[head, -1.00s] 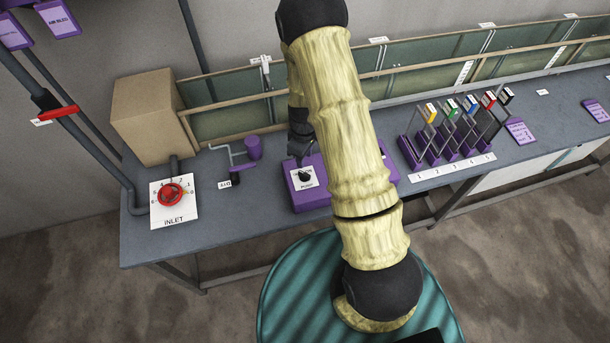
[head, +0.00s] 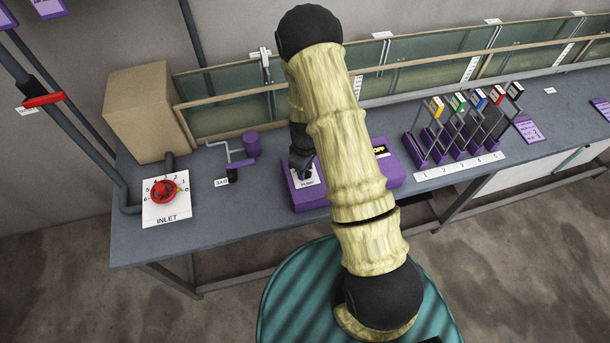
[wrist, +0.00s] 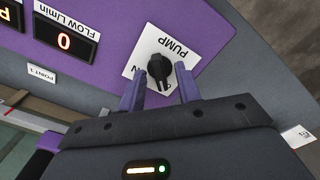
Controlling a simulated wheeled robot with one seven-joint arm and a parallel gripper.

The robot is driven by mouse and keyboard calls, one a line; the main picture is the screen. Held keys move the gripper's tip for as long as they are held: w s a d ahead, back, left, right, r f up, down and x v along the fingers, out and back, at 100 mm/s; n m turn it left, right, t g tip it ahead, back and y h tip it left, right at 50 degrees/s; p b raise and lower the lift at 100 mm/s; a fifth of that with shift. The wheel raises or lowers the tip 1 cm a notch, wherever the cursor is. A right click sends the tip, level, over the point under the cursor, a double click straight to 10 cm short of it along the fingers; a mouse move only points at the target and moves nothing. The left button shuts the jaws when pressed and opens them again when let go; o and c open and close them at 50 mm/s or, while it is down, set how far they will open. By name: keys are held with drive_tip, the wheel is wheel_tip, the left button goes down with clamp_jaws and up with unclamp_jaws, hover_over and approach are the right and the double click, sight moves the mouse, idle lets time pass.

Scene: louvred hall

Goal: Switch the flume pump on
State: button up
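The pump switch is a black rotary knob (wrist: 159,71) on a white plate marked PUMP (wrist: 150,58), upside down in the wrist view. It sits on the purple control box (head: 311,200), whose left end shows in the head view. My gripper (wrist: 160,88) is open, its two purple fingers at either side of the knob's near part, with a gap between them. I cannot tell whether they touch it. In the head view my gripper (head: 304,172) is over the PUMP plate and hides the knob. The display on the box reads OFF (head: 379,151).
A flow display (wrist: 65,40) on the box reads 0. A red INLET valve (head: 163,191) and a purple dye fitting (head: 233,165) stand to the left. Several gates in purple holders (head: 446,150) stand to the right. The flume (head: 230,105) runs along the back.

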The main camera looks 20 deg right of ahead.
drive_tip(key=shift+f, duration=0.1)
drive_tip(key=shift+w+f, duration=0.1)
drive_tip(key=shift+f, duration=0.35)
clamp_jaws()
idle(1.3)
